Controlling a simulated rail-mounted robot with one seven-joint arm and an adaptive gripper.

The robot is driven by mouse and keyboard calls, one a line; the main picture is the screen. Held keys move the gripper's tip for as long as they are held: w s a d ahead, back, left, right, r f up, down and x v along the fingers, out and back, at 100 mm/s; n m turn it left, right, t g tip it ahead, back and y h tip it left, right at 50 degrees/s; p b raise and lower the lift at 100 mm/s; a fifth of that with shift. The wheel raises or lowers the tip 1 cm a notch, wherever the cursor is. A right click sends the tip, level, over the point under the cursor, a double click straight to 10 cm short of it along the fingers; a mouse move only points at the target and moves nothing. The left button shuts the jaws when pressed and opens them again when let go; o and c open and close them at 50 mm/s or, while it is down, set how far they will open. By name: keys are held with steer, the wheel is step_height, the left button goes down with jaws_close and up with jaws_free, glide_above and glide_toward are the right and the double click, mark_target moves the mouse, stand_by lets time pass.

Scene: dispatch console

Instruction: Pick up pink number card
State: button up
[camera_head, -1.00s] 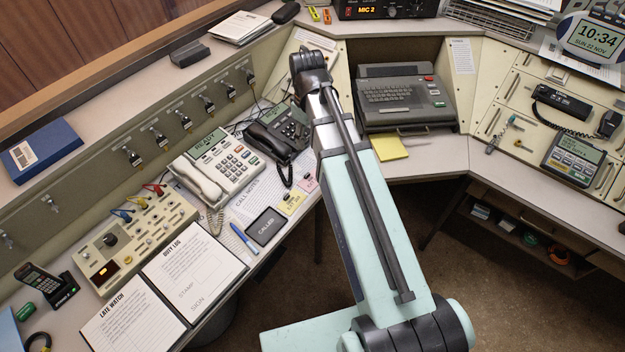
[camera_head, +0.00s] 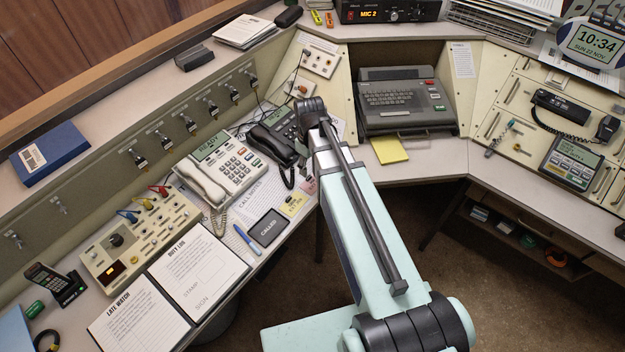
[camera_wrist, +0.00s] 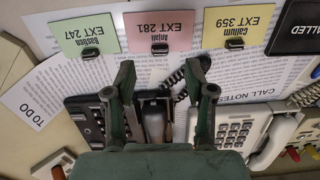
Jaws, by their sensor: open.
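The pink number card (camera_wrist: 158,32), marked EXT 281, lies flat at the top middle of the wrist view, with a small black clip or stand at its lower edge. In the head view a small part of the pink card (camera_head: 311,185) shows beside my arm, which hides the rest. My gripper (camera_wrist: 164,68) is open and empty, its two fingers spread apart below the card in the wrist view. The fingertips point toward the card and appear short of it.
A green card (camera_wrist: 87,33) and a yellow card (camera_wrist: 237,27) flank the pink one. A black phone (camera_wrist: 140,120) with a coiled cord and a white phone (camera_wrist: 235,128) lie under and beside the fingers.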

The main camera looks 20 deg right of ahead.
mark_target(310, 177)
steer(key=shift+f+p, duration=1.15)
steer(key=shift+f, duration=1.7)
steer(key=c, duration=0.9)
